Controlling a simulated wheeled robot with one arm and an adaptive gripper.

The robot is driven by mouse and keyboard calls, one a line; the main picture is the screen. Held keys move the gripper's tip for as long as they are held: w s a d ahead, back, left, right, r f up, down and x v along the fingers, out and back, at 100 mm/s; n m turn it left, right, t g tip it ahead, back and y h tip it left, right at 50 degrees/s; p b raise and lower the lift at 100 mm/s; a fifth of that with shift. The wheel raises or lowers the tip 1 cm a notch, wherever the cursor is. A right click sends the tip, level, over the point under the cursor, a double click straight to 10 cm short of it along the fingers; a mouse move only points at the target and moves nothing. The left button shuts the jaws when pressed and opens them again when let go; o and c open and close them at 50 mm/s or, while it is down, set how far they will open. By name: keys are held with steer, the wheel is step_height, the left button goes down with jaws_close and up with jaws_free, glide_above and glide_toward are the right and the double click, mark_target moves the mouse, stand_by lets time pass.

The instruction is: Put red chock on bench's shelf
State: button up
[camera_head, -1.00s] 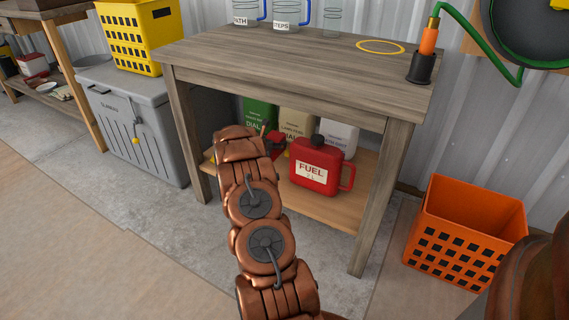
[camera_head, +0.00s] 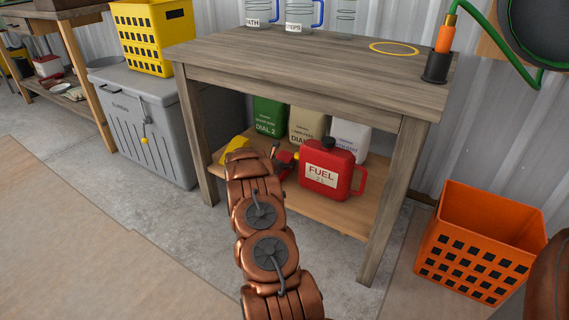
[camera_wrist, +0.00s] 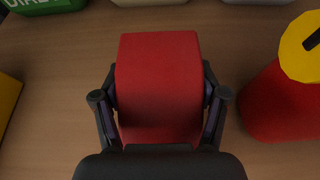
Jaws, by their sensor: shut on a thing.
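The red chock (camera_wrist: 158,85) fills the middle of the wrist view, between the two dark fingers of my gripper (camera_wrist: 160,105), which is shut on it. The wooden lower shelf (camera_wrist: 50,60) of the bench lies beneath it; I cannot tell whether the chock touches it. In the head view, the bench (camera_head: 310,65) has its lower shelf (camera_head: 322,213) below a grey wooden top. My copper arm reaches in under the top and hides most of my gripper. A bit of red (camera_head: 286,157) shows there, left of the fuel can.
A red fuel can (camera_head: 327,170) stands at the shelf's right, with several containers (camera_head: 308,125) behind. A yellow thing (camera_head: 234,149) is at its left. In the wrist view, a red object with a yellow top (camera_wrist: 285,95) stands close right. An orange crate (camera_head: 475,255) is on the floor.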

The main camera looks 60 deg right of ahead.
steer(key=o, duration=1.7)
steer(key=shift+f, duration=0.1)
steer(key=shift+a+r, duration=0.2)
steer(key=shift+r, duration=0.05)
steer(key=p+v, duration=0.3)
steer(key=v, duration=0.7)
steer(key=shift+p+v, duration=0.3)
steer(key=shift+v, duration=0.45)
